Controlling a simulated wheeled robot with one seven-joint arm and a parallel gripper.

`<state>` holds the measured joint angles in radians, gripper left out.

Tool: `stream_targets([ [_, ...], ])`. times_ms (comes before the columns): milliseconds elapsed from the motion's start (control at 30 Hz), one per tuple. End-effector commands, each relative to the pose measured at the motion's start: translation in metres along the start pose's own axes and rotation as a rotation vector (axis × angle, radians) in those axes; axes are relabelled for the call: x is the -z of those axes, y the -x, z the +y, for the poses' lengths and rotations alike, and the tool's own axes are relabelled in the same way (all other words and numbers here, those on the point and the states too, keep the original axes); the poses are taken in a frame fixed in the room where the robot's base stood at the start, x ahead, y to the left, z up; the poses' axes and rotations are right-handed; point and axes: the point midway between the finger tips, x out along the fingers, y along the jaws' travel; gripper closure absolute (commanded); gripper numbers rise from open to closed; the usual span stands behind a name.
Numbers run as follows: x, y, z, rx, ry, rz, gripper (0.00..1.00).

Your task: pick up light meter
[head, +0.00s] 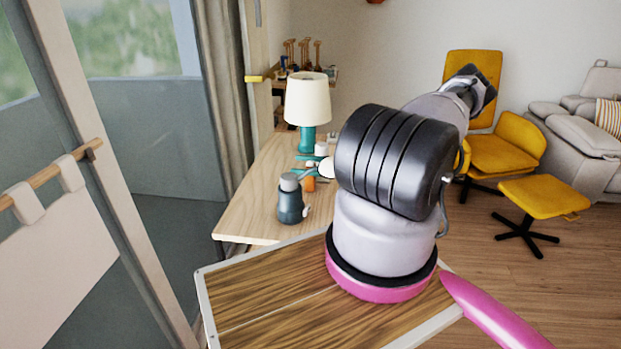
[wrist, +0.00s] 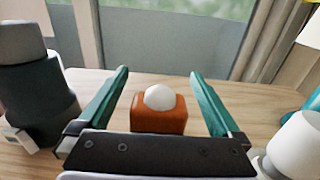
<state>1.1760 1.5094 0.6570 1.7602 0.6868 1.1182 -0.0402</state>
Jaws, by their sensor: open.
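The light meter is a small orange box with a white dome on top (wrist: 158,118). It stands on the wooden table in the wrist view, and a bit of its orange body shows in the head view (head: 310,184). My gripper (wrist: 160,73) is open, with one teal finger on each side of the meter in the wrist view and visible gaps on both sides. How far down the fingers reach around it is hard to tell. The gripper's dark bar hides the meter's lower front. In the head view my gripper (head: 302,165) is small and partly hidden by my arm.
A dark jug with a grey lid (head: 291,200) stands left of the meter. A teal lamp with a cream shade (head: 307,105) is farther back on the table (head: 252,205). A white rounded object (wrist: 295,145) sits close to the right finger. Bare wood lies beyond the meter.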

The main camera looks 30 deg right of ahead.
Motion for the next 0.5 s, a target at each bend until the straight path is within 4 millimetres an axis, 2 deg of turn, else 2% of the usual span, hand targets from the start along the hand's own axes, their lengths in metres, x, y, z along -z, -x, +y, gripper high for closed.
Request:
stream_targets([
  [67,0.0000,0.0002,0.0000,0.000,0.000,0.000,0.00],
  [100,0.0000,0.0002,0.0000,0.000,0.000,0.000,0.04],
  [267,0.0000,0.0004,0.0000,0.000,0.000,0.000,0.65],
  [300,0.0000,0.0005,0.0000,0.000,0.000,0.000,0.80],
  [367,0.0000,0.0005,0.0000,0.000,0.000,0.000,1.00],
  [500,-0.0003,0.0005,-0.0001,0.000,0.000,0.000,1.00],
])
